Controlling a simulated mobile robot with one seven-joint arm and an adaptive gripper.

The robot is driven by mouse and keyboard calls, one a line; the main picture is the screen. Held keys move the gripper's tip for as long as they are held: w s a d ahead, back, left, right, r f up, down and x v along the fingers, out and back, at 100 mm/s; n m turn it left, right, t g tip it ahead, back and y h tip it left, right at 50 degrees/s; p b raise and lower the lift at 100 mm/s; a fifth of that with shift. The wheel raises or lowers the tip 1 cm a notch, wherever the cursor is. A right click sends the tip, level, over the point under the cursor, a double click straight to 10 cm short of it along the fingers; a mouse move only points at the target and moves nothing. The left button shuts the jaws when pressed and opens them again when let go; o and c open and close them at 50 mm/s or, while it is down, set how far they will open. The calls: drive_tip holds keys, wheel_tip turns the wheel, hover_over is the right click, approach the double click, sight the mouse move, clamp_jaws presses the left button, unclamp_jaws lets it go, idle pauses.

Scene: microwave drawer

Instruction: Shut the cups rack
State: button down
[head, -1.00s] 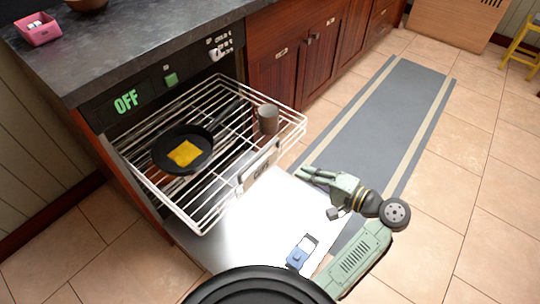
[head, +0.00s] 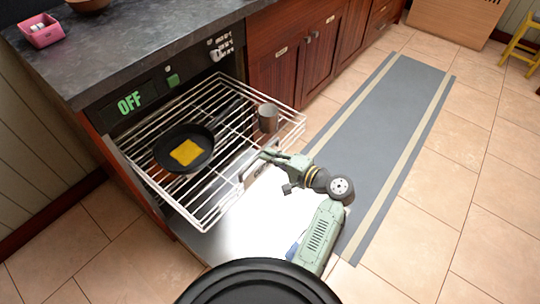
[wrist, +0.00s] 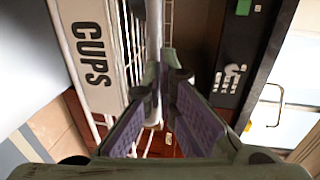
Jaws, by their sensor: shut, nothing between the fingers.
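The cups rack (head: 170,196) is a white wire rack pulled out from the dishwasher (head: 130,102) under the counter. Its front label plate reads CUPS in the wrist view (wrist: 86,50). In the rack lie a black pan (head: 168,160) with a yellow square (head: 186,152) in it and a grey mug (head: 268,117). My gripper (head: 268,154) is at the rack's front, by the label plate, which it partly hides in the head view.
The open dishwasher door (head: 235,222) lies flat below the rack. Wooden cabinets (head: 285,72) stand to the right of the dishwasher. A grey striped mat (head: 385,135) covers the floor at right. A pink box (head: 42,32) sits on the counter.

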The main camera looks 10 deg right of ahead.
drive_tip(key=r+b+x, duration=0.2)
drive_tip(key=b+x, duration=0.1)
drive_tip(key=x, duration=1)
drive_tip(key=r+b+x, duration=0.3)
drive_tip(key=x, duration=1)
drive_tip(key=w+a+r+b+x, duration=0.1)
drive_tip(key=b+x, duration=0.3)
drive_tip(key=x, duration=1)
drive_tip(key=shift+r, duration=1)
